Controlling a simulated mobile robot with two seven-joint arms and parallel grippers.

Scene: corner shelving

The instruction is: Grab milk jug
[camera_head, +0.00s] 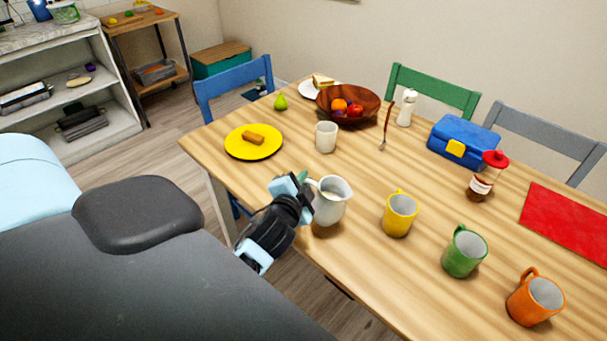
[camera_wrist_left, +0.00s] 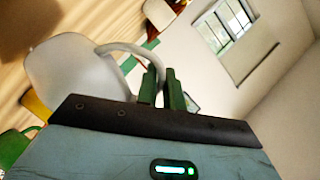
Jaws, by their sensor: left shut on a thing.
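The white milk jug (camera_head: 332,203) stands near the left front edge of the wooden table, with pale liquid inside. It appears upright. My left gripper (camera_head: 304,184) reaches in from the left and is shut on the jug's handle. In the left wrist view, the jug (camera_wrist_left: 75,80) fills the left side and its curved handle runs to the two green fingers of my left gripper (camera_wrist_left: 160,88). My right gripper is in neither view.
Yellow (camera_head: 400,214), green (camera_head: 464,252) and orange (camera_head: 535,298) mugs stand right of the jug. A white cup (camera_head: 326,136) and a yellow plate (camera_head: 268,147) are behind it. A blue lunchbox (camera_head: 464,139) and wooden bowl (camera_head: 370,104) stand farther back. The table (camera_head: 350,250) is bare between the mugs.

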